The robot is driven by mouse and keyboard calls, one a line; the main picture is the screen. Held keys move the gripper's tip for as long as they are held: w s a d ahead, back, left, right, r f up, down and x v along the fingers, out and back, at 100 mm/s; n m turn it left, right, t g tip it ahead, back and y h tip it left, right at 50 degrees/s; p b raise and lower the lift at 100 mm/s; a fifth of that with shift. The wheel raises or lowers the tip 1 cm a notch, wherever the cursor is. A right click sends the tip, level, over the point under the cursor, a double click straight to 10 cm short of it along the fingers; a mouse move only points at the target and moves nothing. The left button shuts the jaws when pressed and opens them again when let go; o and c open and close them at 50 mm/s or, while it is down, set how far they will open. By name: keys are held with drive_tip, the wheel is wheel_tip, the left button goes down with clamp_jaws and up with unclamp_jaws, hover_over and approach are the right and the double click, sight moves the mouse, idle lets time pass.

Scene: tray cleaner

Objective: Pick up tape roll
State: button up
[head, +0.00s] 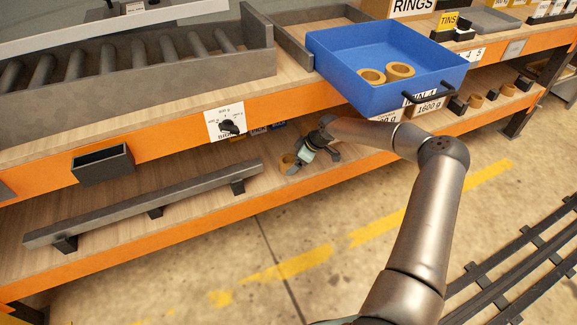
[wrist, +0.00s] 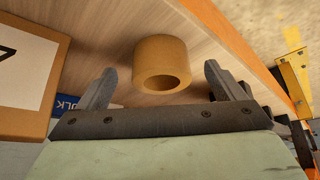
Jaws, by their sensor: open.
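A tan tape roll (head: 287,162) lies on the lower wooden shelf, just left of my gripper (head: 306,160) in the head view. In the wrist view the tape roll (wrist: 160,52) is ahead of the jaws, between the lines of the two fingers, with its hole partly facing the camera. My gripper (wrist: 159,78) is open and empty, and I see no contact with the roll. Two more tan rolls, a left one (head: 371,78) and a right one (head: 400,70), sit inside the blue bin (head: 345,45) on the upper shelf.
The upper shelf's orange front beam (head: 270,103) runs above my gripper. A grey rail (head: 150,203) stands on the lower shelf to the left. Several small rolls and dark blocks sit at the right of the lower shelf. A labelled box (wrist: 28,75) is at the left in the wrist view.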

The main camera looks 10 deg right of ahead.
sight(290, 160)
drive_tip(key=shift+w+a+f, duration=0.1)
drive_tip(key=shift+w+a, duration=0.15)
drive_tip(key=shift+a, duration=0.25)
drive_tip(key=shift+w+a+f, duration=0.1)
drive_tip(key=shift+w+a, duration=0.15)
drive_tip(key=shift+a, duration=0.2)
drive_tip(key=shift+b+x, duration=0.6)
drive_tip(key=shift+x, duration=0.65)
drive_tip(key=shift+s+d, duration=0.1)
drive_tip(key=c, duration=1.1)
drive_tip(key=shift+r, duration=0.1)
